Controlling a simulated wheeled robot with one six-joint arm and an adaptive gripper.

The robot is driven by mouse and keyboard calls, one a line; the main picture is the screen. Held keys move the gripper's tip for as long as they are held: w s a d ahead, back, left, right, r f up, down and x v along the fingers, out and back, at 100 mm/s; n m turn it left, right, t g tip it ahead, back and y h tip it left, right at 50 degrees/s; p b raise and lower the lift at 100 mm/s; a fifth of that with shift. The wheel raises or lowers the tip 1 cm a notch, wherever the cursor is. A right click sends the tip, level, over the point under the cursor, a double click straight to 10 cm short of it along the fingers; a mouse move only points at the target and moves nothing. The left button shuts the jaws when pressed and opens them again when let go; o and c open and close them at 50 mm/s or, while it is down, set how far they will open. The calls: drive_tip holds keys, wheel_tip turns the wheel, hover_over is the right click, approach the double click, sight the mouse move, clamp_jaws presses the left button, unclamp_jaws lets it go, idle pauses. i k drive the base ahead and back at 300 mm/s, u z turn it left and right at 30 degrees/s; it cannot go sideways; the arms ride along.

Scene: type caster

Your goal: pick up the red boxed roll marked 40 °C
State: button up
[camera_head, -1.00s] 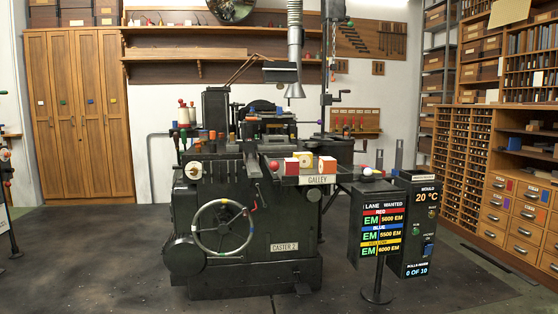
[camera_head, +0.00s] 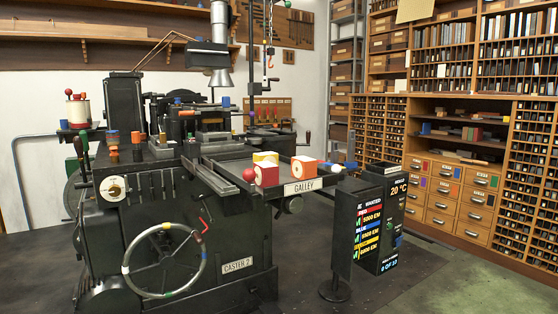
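Three small boxed rolls sit together on the galley (camera_head: 230,160) at the right side of the caster. The nearest is a red box (camera_head: 267,176) with a pale side, beside a red ball knob. A yellow box (camera_head: 266,157) stands behind it. My gripper is not in view.
The black caster (camera_head: 180,220) with a large handwheel (camera_head: 163,261) fills the left. A sign stand (camera_head: 340,235) and a mould cabinet (camera_head: 392,215) reading 20 °C stand right of the galley. Type cases and drawers (camera_head: 450,190) line the right wall. Floor at the lower right is clear.

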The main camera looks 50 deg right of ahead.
sight(267, 173)
drive_tip(key=z, duration=0.9)
drive_tip(key=i, duration=0.9)
drive_tip(key=z, duration=1)
